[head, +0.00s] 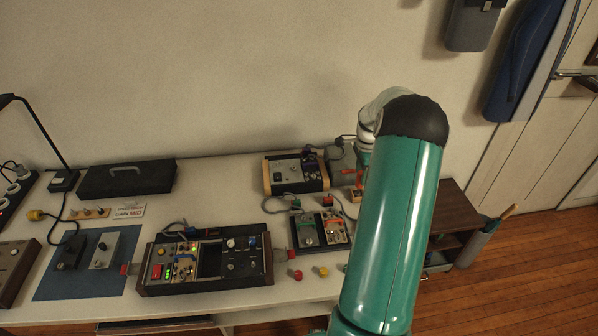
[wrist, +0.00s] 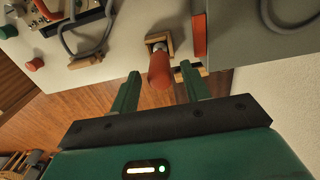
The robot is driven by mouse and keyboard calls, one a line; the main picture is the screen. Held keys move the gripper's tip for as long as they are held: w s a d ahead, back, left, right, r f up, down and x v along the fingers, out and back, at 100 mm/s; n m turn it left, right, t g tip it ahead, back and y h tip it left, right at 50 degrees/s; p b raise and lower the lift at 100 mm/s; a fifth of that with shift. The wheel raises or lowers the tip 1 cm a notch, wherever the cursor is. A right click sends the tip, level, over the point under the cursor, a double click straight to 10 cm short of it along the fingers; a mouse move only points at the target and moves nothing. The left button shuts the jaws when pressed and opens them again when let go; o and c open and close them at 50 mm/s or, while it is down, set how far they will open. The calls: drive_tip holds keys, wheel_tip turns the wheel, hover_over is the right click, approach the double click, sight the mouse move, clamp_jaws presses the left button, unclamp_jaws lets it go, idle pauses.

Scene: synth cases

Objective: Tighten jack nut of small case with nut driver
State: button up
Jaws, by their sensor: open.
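In the wrist view, a red handle (wrist: 159,72), which looks like the nut driver's, stands out of a small wooden holder (wrist: 157,38). My gripper (wrist: 161,88) is open, its green fingers on either side of the handle with gaps visible; I see no contact. The driver's tip is hidden. In the head view, my arm hides the gripper. Two small cases lie on a blue mat (head: 55,289) at the left: a silver one (head: 103,251) and a dark one (head: 71,255). Their jack nuts are too small to make out.
A dark-framed control panel (head: 205,262) stands mid-table. A black toolbox (head: 127,180) and a lamp (head: 42,135) are at the left. Red and yellow knobs lie near the front edge.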

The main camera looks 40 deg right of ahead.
drive_tip(key=shift+c, duration=0.5)
clamp_jaws()
drive_tip(key=shift+r, duration=2.55)
